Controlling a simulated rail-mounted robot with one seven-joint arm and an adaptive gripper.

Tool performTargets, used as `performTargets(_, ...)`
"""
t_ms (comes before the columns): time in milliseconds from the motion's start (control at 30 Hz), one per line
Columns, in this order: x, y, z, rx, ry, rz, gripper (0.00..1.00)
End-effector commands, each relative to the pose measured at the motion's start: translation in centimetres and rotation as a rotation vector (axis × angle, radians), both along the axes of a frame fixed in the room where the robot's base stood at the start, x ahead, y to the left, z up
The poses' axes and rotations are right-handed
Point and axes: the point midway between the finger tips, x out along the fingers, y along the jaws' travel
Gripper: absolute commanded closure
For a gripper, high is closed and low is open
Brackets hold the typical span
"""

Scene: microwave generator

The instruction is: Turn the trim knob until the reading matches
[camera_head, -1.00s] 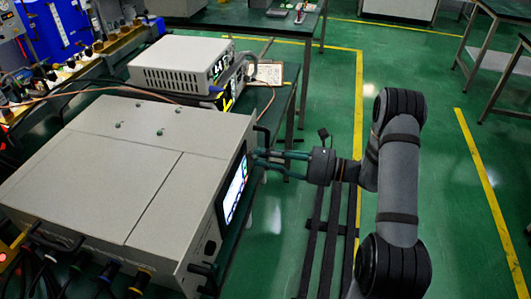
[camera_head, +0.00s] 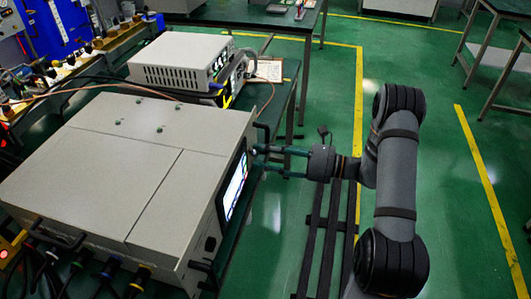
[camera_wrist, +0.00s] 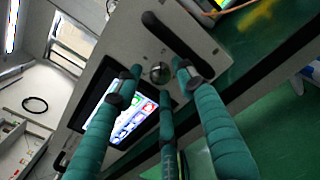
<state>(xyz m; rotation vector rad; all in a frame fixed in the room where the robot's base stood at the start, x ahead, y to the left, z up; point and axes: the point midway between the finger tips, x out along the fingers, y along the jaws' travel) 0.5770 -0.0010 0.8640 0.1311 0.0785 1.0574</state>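The microwave generator (camera_head: 110,165) is a large beige box on the bench at the left in the head view. Its lit screen (camera_head: 234,187) also shows in the wrist view (camera_wrist: 128,118). A small round metallic knob (camera_wrist: 159,73) sits on the front panel near the screen's corner; I take it for the trim knob. My gripper (camera_head: 262,158) reaches the panel from the right, its teal fingers apart. In the wrist view the fingertips (camera_wrist: 158,84) spread around the knob, with gaps visible beside it; contact is unclear. The reading is too small to make out.
A dark handle (camera_wrist: 178,45) stands out from the panel close to the fingers; another handle (camera_head: 203,275) is at the near end. A smaller beige instrument (camera_head: 180,60) stands behind the generator. The green floor at the right is mostly clear.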

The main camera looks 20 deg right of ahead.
Motion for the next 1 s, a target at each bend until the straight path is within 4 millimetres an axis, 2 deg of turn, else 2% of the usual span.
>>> performTargets(367,-0.1,-0.5,0.1,0.001,-0.002,-0.006,0.59)
performTargets(800,-3.1,-5.8,0.1,0.001,-0.001,-0.006,0.59)
performTargets(1000,-3.8,-6.9,0.0,0.001,0.001,-0.002,0.59)
